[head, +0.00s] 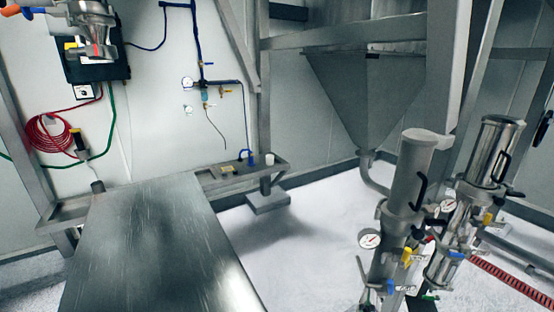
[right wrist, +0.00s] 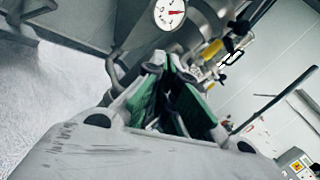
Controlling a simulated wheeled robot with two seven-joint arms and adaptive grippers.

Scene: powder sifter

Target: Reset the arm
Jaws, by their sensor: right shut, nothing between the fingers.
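My right gripper (right wrist: 167,64) shows close up in the right wrist view, with green pads on the inner faces of its fingers. The fingertips are together and hold nothing. It points toward a metal vessel assembly with a round white dial gauge (right wrist: 169,13) and yellow valve handles (right wrist: 211,49). How far the fingertips are from the assembly I cannot tell. In the head view I cannot make out the right gripper clearly among the fittings at the lower right. My left gripper is not in view.
A bare steel table (head: 150,245) stands at the lower left. Two metal cylinders (head: 412,175) (head: 492,150) with gauges and coloured valves stand at the right. A large hopper (head: 362,95) is behind. A red coiled hose (head: 48,134) hangs on the left wall. White floor (head: 300,240) lies open between.

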